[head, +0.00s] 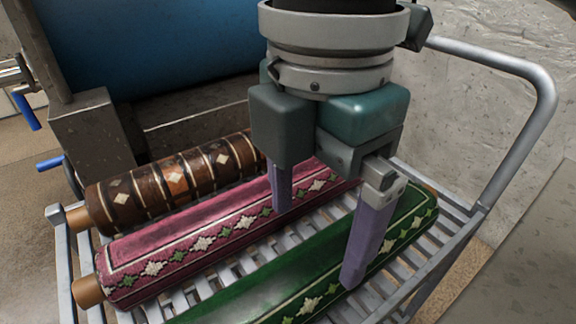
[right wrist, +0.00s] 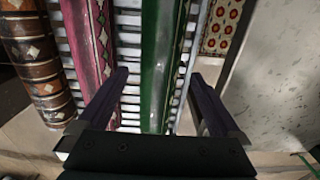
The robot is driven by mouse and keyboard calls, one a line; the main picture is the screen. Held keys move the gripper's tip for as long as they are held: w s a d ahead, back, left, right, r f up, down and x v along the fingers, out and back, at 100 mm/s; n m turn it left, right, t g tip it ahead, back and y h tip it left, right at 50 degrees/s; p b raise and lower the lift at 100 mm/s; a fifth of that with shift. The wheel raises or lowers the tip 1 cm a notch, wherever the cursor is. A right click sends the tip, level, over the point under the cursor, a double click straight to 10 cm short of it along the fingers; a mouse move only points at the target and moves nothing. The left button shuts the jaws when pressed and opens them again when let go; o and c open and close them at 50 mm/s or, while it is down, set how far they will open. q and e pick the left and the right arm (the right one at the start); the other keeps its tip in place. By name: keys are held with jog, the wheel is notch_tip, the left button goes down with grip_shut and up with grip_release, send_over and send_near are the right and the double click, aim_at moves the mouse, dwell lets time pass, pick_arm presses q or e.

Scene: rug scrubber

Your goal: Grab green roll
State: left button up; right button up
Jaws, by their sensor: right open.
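The green roll (head: 295,270) is a rolled rug with a cream and green diamond border. It lies on the slatted cart at the front right of the head view and runs between my fingers in the right wrist view (right wrist: 157,60). My right gripper (head: 318,248) is open and points down over the green roll, its two purple fingers spread to either side. In the right wrist view the jaws (right wrist: 160,76) are empty. Whether the fingertips reach below the roll's top is hard to tell. My left gripper is not in view.
A pink roll (head: 200,236) lies beside the green one, close to one finger. A brown roll (head: 170,183) lies behind it. The metal cart's handle rail (head: 535,90) rises at right near a pale wall (head: 480,100). A blue drum (head: 150,45) stands behind.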

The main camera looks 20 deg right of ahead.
aim_at(313, 260)
jog(key=f, duration=0.2)
jog(key=f+b, duration=0.1)
jog(key=f, duration=0.1)
jog(key=shift+a, duration=0.3)
jog(key=f+b, duration=0.1)
jog(key=f, duration=0.1)
jog(key=d+f+b, duration=0.1)
jog(key=f, duration=0.2)
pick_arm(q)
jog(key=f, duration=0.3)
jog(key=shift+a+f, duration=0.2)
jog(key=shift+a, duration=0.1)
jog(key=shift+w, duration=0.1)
pick_arm(e)
jog(key=shift+r, duration=0.1)
jog(key=shift+c, duration=0.4)
jog(key=shift+c, duration=0.8)
jog(key=shift+r, duration=0.1)
grip_shut()
